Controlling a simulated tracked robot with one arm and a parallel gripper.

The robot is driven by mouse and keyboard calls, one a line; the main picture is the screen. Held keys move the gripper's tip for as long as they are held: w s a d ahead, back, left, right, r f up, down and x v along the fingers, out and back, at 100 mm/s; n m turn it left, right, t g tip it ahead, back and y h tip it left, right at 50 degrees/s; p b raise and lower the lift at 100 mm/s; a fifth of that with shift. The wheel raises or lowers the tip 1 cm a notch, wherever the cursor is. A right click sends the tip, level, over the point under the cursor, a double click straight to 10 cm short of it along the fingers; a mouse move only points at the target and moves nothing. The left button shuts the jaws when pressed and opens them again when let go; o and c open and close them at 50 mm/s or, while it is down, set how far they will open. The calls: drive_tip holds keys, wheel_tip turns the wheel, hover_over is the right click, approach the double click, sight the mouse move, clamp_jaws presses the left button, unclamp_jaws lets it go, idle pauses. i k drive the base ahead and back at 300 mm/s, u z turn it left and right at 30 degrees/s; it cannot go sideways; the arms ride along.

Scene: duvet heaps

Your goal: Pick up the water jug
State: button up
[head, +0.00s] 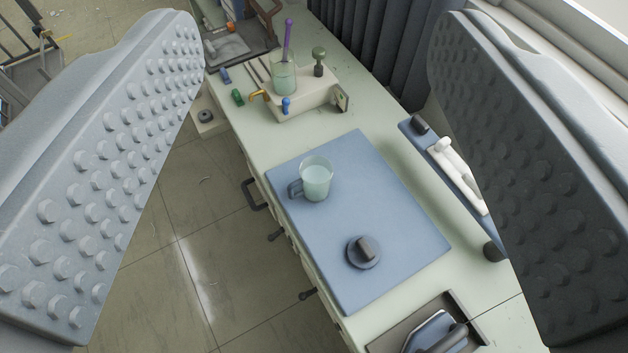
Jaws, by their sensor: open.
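The water jug (316,180) is a small clear vessel holding pale green liquid, with a dark handle on its left side. It stands upright on a blue mat (376,192) on the counter. My gripper (318,50) is open, with one studded grey finger at the left and the other at the right of the view. The jug shows between the fingers, below and beyond them, and nothing is held. A round dark lid-like piece with a knob (364,252) lies on the mat nearer to me.
A beige holder (300,103) with a clear cup of green liquid and a purple-handled tool stands farther back. A dark tray (437,325) is at the near end. A blue strip with a white object (460,172) lies at the right. Dark curtains (385,45) hang behind; open floor is left.

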sight(315, 171)
drive_tip(key=k, duration=0.5)
drive_tip(key=z, duration=2)
drive_tip(key=k, duration=0.65)
drive_tip(key=u, duration=1.8)
drive_tip(key=i, duration=1)
